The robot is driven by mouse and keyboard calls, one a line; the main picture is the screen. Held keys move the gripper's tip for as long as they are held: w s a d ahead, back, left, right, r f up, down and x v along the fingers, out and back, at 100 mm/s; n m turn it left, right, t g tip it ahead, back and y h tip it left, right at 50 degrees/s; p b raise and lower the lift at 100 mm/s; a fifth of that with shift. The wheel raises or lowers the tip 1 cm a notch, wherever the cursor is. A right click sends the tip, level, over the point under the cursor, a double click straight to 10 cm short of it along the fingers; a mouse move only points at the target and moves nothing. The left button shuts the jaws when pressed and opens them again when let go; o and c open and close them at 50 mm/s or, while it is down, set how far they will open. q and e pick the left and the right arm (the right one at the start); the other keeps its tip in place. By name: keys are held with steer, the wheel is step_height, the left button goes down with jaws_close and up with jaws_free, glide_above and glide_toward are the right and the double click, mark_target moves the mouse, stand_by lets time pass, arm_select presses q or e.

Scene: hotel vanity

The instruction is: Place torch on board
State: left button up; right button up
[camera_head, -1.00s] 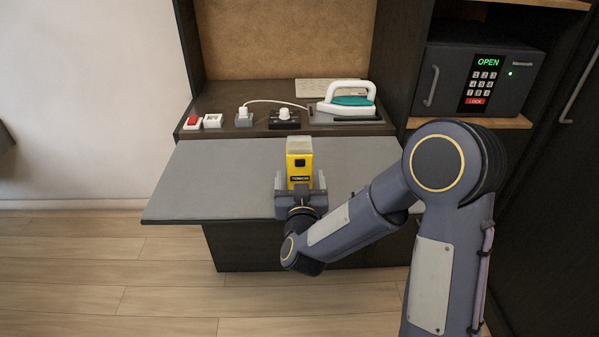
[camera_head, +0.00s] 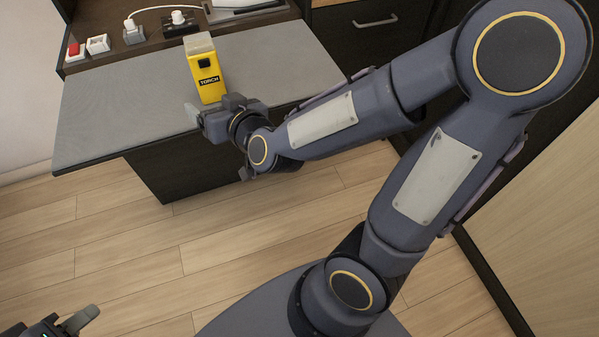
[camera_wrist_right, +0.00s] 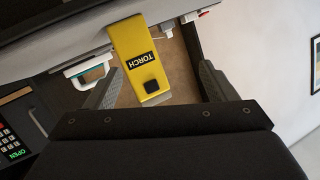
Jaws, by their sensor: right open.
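The yellow torch (camera_head: 206,77), with a pale top and a black label, stands upright on the grey board (camera_head: 110,115) near its front edge. My right gripper (camera_head: 226,106) is open at the board's front edge, just in front of the torch's base. In the right wrist view the torch (camera_wrist_right: 138,50) shows between the two spread fingers (camera_wrist_right: 158,88), nearer the left one, with a gap visible on the right. My left gripper (camera_head: 48,322) is partly in view at the bottom left, its fingers apart and empty.
Behind the board, a dark shelf holds a red switch (camera_head: 74,51), a white switch (camera_head: 98,44), plugs (camera_head: 133,33) and an iron base (camera_head: 240,6). A drawer (camera_head: 360,35) is at the back right. The board's left part is clear.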

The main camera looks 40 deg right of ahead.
steer(key=s+d+f+g+y, duration=0.15)
steer(key=s+g, duration=0.35)
steer(key=s, duration=0.6)
steer(key=s+d+f+g+y, duration=0.1)
steer(key=s+d+f+g, duration=0.2)
steer(key=s, duration=0.8)
step_height(320, 180, up, 9)
steer(key=g+p, duration=0.1)
steer(key=p, duration=0.7)
steer(key=shift+s+n, duration=0.15)
steer(key=shift+n, duration=0.25)
